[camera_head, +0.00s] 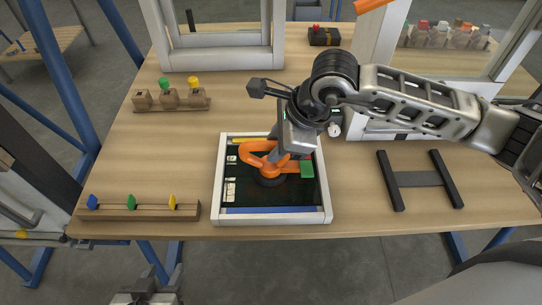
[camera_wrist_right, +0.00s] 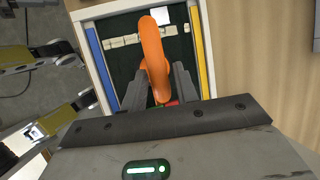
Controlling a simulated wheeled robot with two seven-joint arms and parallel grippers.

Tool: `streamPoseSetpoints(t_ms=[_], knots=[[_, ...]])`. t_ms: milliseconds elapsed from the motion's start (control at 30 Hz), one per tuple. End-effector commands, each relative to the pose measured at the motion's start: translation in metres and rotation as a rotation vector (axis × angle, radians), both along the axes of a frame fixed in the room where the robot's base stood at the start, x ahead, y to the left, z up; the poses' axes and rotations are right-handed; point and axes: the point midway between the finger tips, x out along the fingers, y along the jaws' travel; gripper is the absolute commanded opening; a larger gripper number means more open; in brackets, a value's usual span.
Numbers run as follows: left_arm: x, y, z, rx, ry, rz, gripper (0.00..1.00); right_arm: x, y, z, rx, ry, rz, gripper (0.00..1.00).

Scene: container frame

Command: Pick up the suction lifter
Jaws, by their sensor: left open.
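The suction lifter (camera_head: 262,158) has an orange handle and a dark round base, and stands in a white-rimmed tray (camera_head: 327,200) on the table. Its orange handle (camera_wrist_right: 153,45) rises between my right fingers in the right wrist view. My right gripper (camera_head: 272,150) reaches down over the lifter from the right. Its fingers (camera_wrist_right: 160,82) look open, one on each side of the handle, with some gap. The gripper hides part of the lifter in the head view. My left gripper (camera_head: 146,297) is open and empty at the bottom edge, below the table front.
A wooden rack with coloured clips (camera_head: 138,208) lies left of the tray. A block with small bottles (camera_head: 172,99) stands behind it. A dark H-shaped stand (camera_head: 420,179) is to the right. White window frames (camera_head: 223,58) stand at the back.

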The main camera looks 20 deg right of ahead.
Motion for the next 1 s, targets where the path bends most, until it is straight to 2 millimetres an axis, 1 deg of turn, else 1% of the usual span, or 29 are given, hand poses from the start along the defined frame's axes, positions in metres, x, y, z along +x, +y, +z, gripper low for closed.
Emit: streamPoseSetpoints(t_ms=[33, 100, 200, 300, 467, 500, 567, 600, 867, 1000], knots=[[0.0, 0.001, 0.004, 0.002, 0.001, 0.001, 0.44, 0.001, 0.003, -0.006, -0.001, 0.005, 0.0, 0.3], [0.001, 0.002, 0.003, 0.005, 0.001, 0.001, 0.44, 0.004, 0.007, -0.015, 0.001, 0.002, 0.0, 0.3], [0.003, 0.002, 0.004, 0.006, -0.002, 0.003, 0.44, 0.007, 0.009, -0.024, 0.001, 0.001, 0.0, 0.3], [0.005, 0.002, 0.005, 0.004, -0.007, 0.005, 0.44, 0.008, 0.01, -0.027, 0.0, 0.0, 0.0, 0.3], [0.006, 0.001, 0.005, 0.001, -0.008, 0.008, 0.44, 0.008, 0.01, -0.027, 0.0, 0.0, 0.0, 0.3], [0.006, 0.001, 0.005, 0.001, -0.008, 0.008, 0.44, 0.008, 0.01, -0.027, 0.0, 0.0, 0.0, 0.18], [0.006, 0.001, 0.005, 0.001, -0.008, 0.008, 0.44, 0.008, 0.01, -0.027, 0.0, 0.0, 0.0, 0.02], [0.006, 0.001, 0.005, 0.001, -0.008, 0.008, 0.44, 0.008, 0.009, -0.027, 0.0, 0.0, 0.0, 0.0], [0.004, 0.001, 0.004, 0.0, -0.004, 0.008, 0.44, 0.008, 0.01, -0.025, 0.001, -0.002, 0.0, 0.0], [0.002, 0.001, 0.001, 0.0, 0.0, 0.009, 0.44, 0.009, 0.01, -0.021, 0.004, -0.005, 0.0, 0.0]])
